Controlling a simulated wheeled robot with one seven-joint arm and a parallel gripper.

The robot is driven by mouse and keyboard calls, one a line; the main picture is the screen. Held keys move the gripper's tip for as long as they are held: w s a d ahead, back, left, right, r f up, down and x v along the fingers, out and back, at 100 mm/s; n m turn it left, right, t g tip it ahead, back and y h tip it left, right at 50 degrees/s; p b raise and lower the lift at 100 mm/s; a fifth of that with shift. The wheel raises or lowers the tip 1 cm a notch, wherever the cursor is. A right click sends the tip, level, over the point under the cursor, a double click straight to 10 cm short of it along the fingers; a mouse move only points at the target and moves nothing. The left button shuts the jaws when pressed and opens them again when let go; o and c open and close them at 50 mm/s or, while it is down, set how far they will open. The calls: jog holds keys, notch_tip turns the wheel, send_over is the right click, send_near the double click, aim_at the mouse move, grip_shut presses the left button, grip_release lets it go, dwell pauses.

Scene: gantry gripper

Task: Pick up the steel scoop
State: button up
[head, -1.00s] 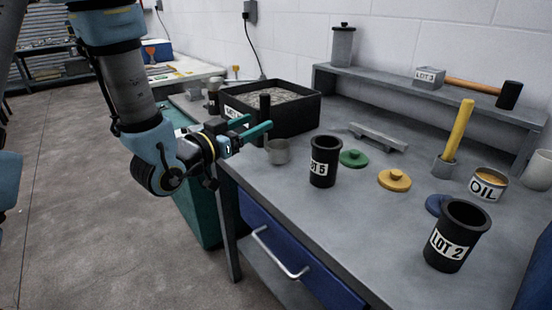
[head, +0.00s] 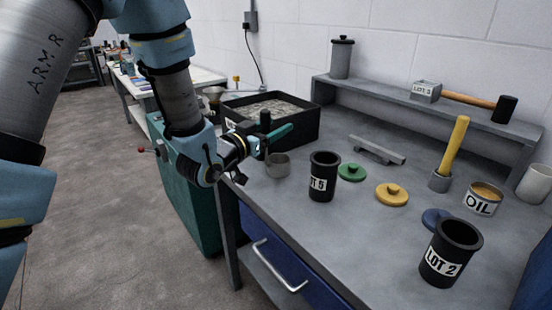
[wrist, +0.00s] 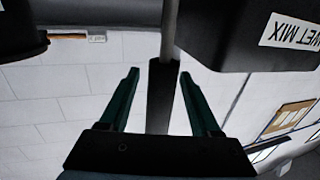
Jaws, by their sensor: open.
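The steel scoop is a small grey metal cup (head: 278,166) standing on the bench, with an upright black handle (head: 265,121) on its left side. My gripper (head: 274,134) is at the handle, its teal fingers level and pointing right. In the wrist view, which is upside down, the black handle (wrist: 160,100) stands between the two teal fingers of my gripper (wrist: 160,76), with a gap on each side. A thin metal shaft (wrist: 169,25) runs on from the handle. The jaws are open and not closed on it.
A black bin (head: 300,127) of grey mix stands close behind the scoop; its WET MIX label (wrist: 290,32) shows in the wrist view. The black LOT 5 pot (head: 323,177) stands to the right, near green and yellow lids (head: 391,195). A low shelf (head: 380,93) runs along the wall.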

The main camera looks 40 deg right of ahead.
grip_shut()
dwell(0.3)
jog(key=shift+r, duration=0.1)
